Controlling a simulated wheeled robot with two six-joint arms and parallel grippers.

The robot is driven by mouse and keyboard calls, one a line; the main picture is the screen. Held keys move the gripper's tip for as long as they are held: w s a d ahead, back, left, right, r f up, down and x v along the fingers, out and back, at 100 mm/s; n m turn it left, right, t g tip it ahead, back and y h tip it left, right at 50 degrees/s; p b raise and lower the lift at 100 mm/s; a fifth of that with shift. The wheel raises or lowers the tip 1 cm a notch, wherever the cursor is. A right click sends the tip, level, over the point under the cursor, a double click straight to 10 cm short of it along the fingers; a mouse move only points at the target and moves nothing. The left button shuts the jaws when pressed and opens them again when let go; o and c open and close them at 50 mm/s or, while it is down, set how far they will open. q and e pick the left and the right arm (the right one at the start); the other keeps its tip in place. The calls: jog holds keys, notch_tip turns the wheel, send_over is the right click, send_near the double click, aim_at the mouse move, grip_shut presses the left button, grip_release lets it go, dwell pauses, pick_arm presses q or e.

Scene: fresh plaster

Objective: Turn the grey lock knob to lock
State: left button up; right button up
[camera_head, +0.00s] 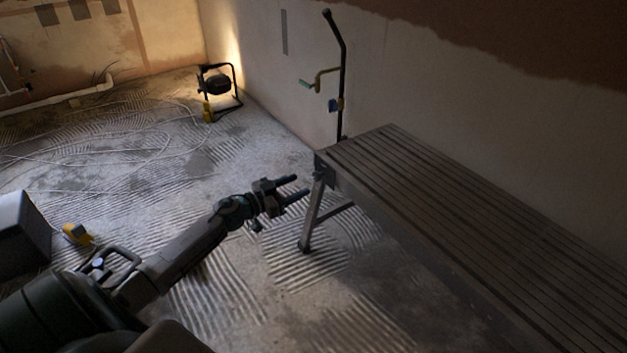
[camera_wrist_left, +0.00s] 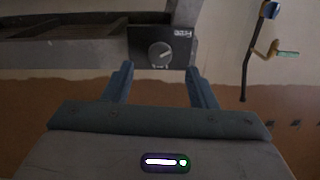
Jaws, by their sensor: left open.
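The grey lock knob (camera_wrist_left: 160,51) shows in the left wrist view as a round dial on a dark panel (camera_wrist_left: 181,40) with small markings. The panel is fixed to the end of the slatted bench (camera_head: 440,190). In the head view the knob itself is too small and dark to make out at the bench's near left corner. My left gripper (camera_head: 299,186) is open and empty, just left of that corner. In the left wrist view its two fingers (camera_wrist_left: 160,70) point toward the panel, with the knob between their tips in the picture and apart from them.
A bench leg (camera_head: 312,212) stands close to the left gripper. A black pole (camera_head: 342,80) with a bent handle stands behind the bench.

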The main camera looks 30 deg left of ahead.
aim_at(315, 178)
pick_arm(q)
jog(key=shift+b+x, duration=0.5)
jog(key=shift+x, duration=2.65)
jog(key=shift+c, duration=0.4)
jog(key=c, duration=0.9)
